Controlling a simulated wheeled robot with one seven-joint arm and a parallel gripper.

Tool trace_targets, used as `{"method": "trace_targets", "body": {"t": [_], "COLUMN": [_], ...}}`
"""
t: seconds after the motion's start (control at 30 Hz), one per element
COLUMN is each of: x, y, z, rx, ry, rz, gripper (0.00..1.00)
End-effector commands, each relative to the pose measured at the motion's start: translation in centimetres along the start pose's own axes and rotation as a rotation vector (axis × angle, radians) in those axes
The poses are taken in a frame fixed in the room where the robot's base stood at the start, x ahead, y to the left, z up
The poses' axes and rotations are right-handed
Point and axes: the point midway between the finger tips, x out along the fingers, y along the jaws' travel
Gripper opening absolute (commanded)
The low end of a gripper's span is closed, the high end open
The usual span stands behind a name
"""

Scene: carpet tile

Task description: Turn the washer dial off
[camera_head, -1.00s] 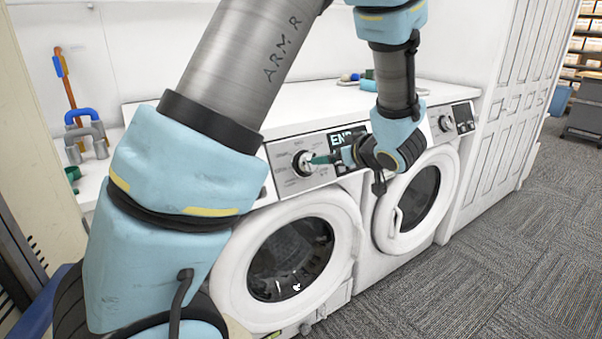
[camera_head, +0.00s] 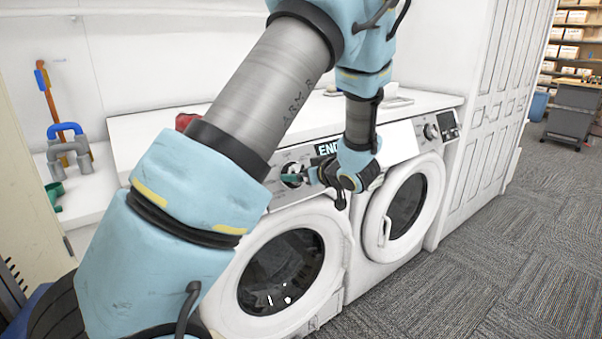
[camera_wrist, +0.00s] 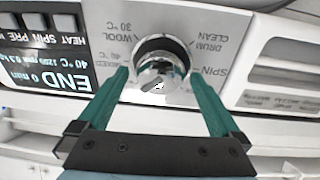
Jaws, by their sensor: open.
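The washer (camera_head: 330,215) is the left of two white front loaders in the head view, with its round door shut. Its silver dial (camera_wrist: 160,72) sits on the control panel, ringed by labels such as WOOL, DRUM CLEAN and SPIN. The dial also shows in the head view (camera_head: 292,170), partly covered by my gripper. My gripper (camera_wrist: 158,84) is open, its two green fingers on either side of the dial. Whether they touch it I cannot tell. The display (camera_wrist: 50,84) beside the dial reads END. In the head view my gripper (camera_head: 306,176) points left at the dial.
A second front loader (camera_head: 425,165) stands to the right, with a white cabinet (camera_head: 490,130) beyond it. Grey pipes (camera_head: 72,150) and a red object (camera_head: 185,121) are at the left and back. The grey carpet (camera_head: 500,240) at the right is clear.

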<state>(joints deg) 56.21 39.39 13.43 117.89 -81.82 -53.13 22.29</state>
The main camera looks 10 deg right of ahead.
Motion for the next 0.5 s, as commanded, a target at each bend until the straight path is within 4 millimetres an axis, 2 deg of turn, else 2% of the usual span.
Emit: {"method": "trace_targets", "body": {"t": [0.27,0.5], "x": [0.21,0.19], "y": [-0.01,-0.01], "z": [-0.01,-0.01], "rx": [-0.001,-0.001], "ry": [0.0,0.0], "rz": [0.0,0.0], "gripper": [1.0,0.75]}}
